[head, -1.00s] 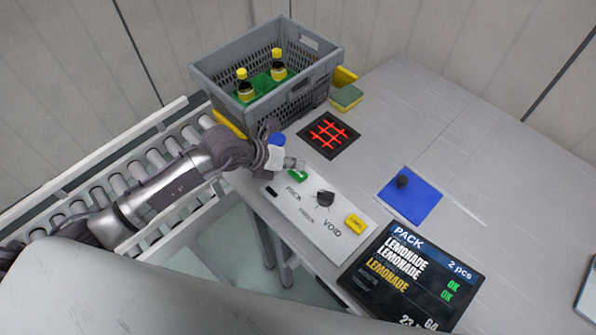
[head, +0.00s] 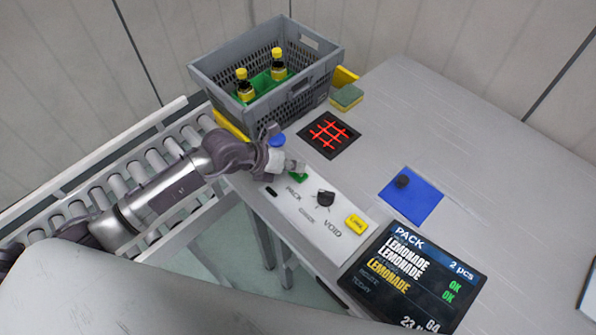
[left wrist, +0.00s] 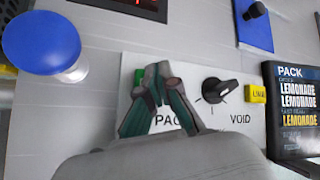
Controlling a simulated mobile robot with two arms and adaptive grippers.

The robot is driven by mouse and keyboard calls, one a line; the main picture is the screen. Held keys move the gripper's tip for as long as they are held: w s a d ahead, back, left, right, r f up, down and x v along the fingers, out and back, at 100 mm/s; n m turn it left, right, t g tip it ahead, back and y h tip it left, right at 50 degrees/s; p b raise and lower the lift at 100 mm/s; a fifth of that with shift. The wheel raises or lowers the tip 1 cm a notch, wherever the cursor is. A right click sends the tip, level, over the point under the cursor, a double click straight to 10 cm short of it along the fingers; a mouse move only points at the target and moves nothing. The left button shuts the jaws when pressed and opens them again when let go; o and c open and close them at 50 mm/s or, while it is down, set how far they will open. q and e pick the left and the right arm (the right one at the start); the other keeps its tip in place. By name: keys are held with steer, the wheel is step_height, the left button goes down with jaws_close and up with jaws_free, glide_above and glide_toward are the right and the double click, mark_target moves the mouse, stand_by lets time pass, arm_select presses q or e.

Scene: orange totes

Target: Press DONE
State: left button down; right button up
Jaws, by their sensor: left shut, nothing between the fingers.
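A white control panel (head: 322,228) lies on the table with a green button (head: 299,177) at its far end, partly hidden by my gripper. No DONE label is readable. My left gripper (head: 298,167) is shut and empty, its fingertips over or just beside the green button; I cannot tell whether they touch it. In the left wrist view the closed fingertips (left wrist: 157,72) cover most of the green button (left wrist: 139,76). The panel also has a black knob (head: 325,198), a yellow button (head: 356,223), and the words PACK and VOID. My right gripper is not in view.
A grey crate (head: 215,80) holds two yellow-capped bottles. A blue round knob (left wrist: 42,43) stands close to my gripper. A scanner plate (head: 328,135), a blue mat (head: 412,205), a sponge (head: 346,97) and a PACK screen (head: 413,277) surround the panel. The table's right side is mostly clear.

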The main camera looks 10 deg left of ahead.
mark_target(296, 174)
arm_select(q)
steer(key=shift+f, duration=0.35)
steer(key=shift+r, duration=0.15)
steer(key=shift+r+p, duration=0.7)
steer(key=shift+r, duration=0.15)
step_height(296, 174, up, 5)
steer(key=p, duration=0.4)
stand_by(0.4)
stand_by(0.5)
